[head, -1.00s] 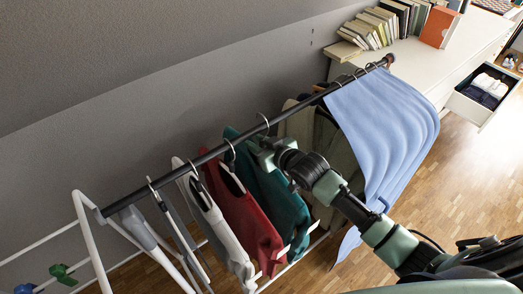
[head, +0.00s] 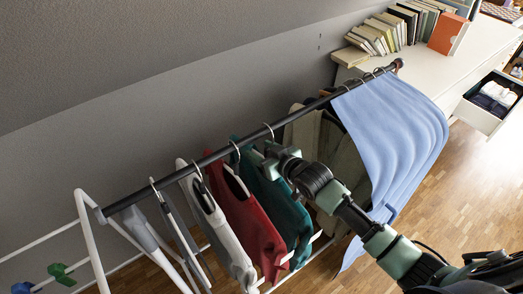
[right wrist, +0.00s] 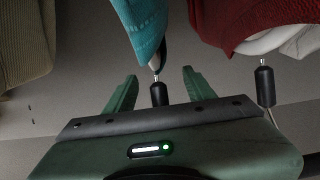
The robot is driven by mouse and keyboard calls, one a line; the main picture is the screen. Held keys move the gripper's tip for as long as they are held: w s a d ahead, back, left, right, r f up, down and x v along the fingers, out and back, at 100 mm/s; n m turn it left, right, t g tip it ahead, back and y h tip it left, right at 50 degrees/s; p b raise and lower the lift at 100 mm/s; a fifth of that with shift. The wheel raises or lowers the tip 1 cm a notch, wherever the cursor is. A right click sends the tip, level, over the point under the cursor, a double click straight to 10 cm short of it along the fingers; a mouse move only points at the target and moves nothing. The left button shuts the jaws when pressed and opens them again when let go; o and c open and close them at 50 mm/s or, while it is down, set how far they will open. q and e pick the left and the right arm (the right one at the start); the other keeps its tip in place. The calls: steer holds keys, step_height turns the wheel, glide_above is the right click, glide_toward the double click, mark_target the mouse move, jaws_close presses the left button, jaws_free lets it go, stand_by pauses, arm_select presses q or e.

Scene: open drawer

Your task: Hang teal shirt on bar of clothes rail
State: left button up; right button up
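The teal shirt (head: 283,203) hangs on its hanger, with the hook over the dark bar (head: 222,153) of the clothes rail, between a red garment and an olive one. My right gripper (head: 268,158) is at the top of the teal shirt, just below the bar. In the right wrist view its two green fingers (right wrist: 157,90) are apart, with the hanger's neck between them and a gap on both sides. The teal shirt (right wrist: 142,25) shows beyond the fingertips. My left gripper is not in view.
A red garment (head: 255,230) and a white one (head: 226,240) hang left of the teal shirt. Olive garments (head: 335,160) and a light blue cloth (head: 395,130) hang to the right. A white cabinet (head: 480,60) with books and an open drawer (head: 484,115) stands at the back right.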

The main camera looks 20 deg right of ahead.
steer(key=shift+s, duration=0.1)
steer(key=shift+s+d, duration=0.2)
steer(key=shift+s, duration=0.05)
steer(key=v, duration=0.7)
steer(key=shift+r, duration=0.15)
